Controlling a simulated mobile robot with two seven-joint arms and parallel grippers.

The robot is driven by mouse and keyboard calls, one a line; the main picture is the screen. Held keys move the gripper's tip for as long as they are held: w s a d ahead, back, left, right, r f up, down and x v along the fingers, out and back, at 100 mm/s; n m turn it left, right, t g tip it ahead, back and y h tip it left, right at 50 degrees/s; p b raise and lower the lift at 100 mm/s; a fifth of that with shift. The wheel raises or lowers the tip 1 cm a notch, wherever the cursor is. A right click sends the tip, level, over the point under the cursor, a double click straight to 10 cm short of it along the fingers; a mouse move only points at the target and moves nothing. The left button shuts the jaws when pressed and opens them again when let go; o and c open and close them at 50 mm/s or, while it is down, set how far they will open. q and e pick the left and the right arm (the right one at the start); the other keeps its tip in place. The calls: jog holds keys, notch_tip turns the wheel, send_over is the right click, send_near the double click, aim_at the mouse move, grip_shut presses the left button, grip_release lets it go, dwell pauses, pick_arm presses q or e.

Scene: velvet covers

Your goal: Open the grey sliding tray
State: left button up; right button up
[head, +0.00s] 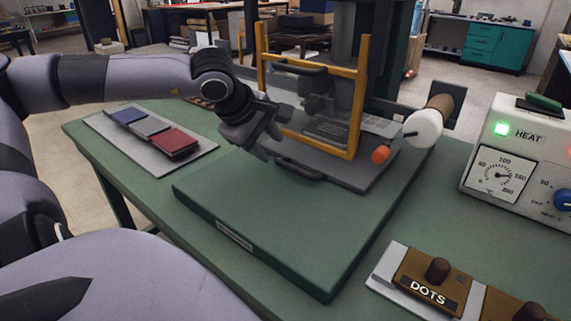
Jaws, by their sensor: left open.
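The grey sliding tray (372,182) lies flat under the press on the green base, with a dark bar handle (299,170) at its front left edge. My left gripper (264,150) is open and empty, pointing down just left of and slightly above the handle. I cannot tell whether a fingertip touches the tray; the gripper hides part of the tray's left end. My right gripper is out of view.
A yellow guard frame (356,110) stands upright over the tray, with an orange knob (380,155) and a foil roll (424,128) to its right. Covers (173,141) lie on a board at left. The heater box (515,150) and DOTS block (432,278) stand right. The green base's front (280,225) is clear.

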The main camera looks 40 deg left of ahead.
aim_at(282, 163)
pick_arm(q)
jog(key=shift+x, duration=1.15)
jog(key=shift+b+x, duration=0.6)
jog(key=shift+x, duration=1.65)
grip_shut()
